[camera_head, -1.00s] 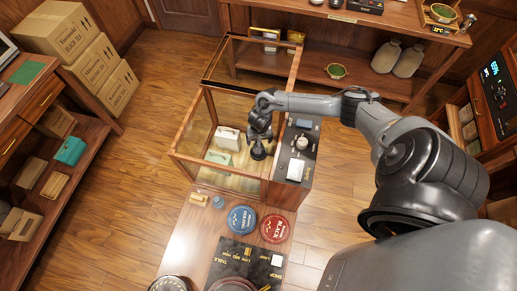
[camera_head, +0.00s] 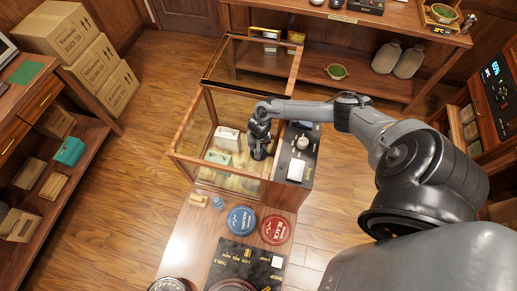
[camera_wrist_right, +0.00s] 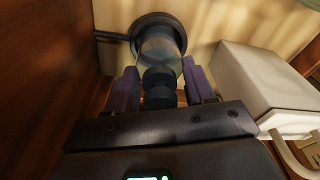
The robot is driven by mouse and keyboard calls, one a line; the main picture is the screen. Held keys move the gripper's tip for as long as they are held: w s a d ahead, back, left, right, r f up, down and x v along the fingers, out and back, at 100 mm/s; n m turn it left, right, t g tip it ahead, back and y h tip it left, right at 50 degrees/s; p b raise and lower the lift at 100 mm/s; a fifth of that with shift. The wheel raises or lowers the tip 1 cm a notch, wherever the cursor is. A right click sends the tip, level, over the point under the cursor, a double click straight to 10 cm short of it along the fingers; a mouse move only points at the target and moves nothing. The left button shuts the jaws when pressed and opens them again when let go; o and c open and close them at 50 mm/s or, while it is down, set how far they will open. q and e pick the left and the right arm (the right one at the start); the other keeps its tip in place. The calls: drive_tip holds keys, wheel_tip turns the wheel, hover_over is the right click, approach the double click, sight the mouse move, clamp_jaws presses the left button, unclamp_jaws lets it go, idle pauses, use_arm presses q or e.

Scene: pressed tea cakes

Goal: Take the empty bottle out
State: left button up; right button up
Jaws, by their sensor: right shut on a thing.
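A clear bottle (camera_wrist_right: 160,45) with a dark cap stands inside a round black holder (camera_wrist_right: 183,38), seen in the right wrist view. My right gripper (camera_wrist_right: 160,90) is shut on the bottle at its cap end, a purple-grey finger on each side. In the head view my right gripper (camera_head: 259,150) is down inside the open-topped, wood-framed glass cabinet (camera_head: 192,115), at its right side. There the bottle is hidden behind my gripper. My left gripper is not in view.
A white box-like unit (camera_head: 227,138) stands left of my gripper, also seen in the right wrist view (camera_wrist_right: 265,80). A teal item (camera_head: 218,157) lies near it. A control panel (camera_head: 300,152) borders the cabinet. A small blue item (camera_head: 218,202) stands on the counter in front.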

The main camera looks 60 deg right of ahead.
drive_tip(key=shift+c, duration=0.8)
drive_tip(key=shift+r, duration=0.15)
wheel_tip(320, 180, up, 10)
drive_tip(key=shift+f+p, duration=0.1)
drive_tip(key=shift+p, duration=1)
drive_tip(key=shift+r+p, duration=6.3)
drive_tip(key=shift+r, duration=6.45)
